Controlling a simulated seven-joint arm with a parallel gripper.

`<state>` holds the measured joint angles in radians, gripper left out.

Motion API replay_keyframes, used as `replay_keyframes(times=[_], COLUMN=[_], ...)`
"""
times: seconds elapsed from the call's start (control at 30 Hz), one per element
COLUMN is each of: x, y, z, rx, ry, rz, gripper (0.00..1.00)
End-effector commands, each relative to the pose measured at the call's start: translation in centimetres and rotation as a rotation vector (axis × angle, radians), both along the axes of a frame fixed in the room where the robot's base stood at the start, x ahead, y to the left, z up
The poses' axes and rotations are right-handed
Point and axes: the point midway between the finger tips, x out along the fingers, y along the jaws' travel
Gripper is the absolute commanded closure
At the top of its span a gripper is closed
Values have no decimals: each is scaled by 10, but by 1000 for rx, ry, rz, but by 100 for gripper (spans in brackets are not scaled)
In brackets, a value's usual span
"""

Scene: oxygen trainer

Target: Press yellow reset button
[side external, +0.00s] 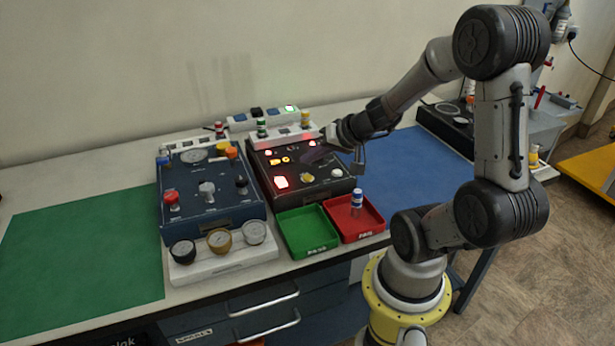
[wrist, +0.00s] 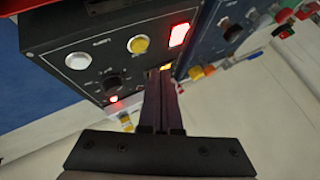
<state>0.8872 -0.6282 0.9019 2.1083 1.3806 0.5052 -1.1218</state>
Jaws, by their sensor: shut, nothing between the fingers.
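The black trainer box (side external: 318,190) stands on the bench with a round yellow button (side external: 307,177) on its top panel. The yellow button sits between a lit red square button (side external: 281,182) and a round white button (side external: 337,172). In the wrist view the yellow button (wrist: 138,44) is uncovered, beyond and left of the fingertips. My gripper (wrist: 160,75) is shut and empty, its fingers over the panel near a small amber-lit part. In the side view my gripper (side external: 310,156) is above the box, behind the yellow button. Whether the tips touch the panel is unclear.
A blue trainer box (side external: 228,215) with knobs and gauges stands close to the left. Green (side external: 309,250) and red (side external: 363,233) trays lie in front; the red one holds a small blue-and-white bottle (side external: 357,202). A white rack (side external: 285,134) stands behind the black box.

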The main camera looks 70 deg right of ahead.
Motion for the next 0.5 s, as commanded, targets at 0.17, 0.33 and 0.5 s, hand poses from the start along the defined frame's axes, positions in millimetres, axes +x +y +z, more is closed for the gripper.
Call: replay_keyframes(times=[0.17,0.33,0.5], x=[0,0,0], y=[0,0,0], z=[-15,-22,-24], rx=[0,-1,-2], ry=[-1,-1,-1], rz=[0,-1,0], gripper=[100,100,100])
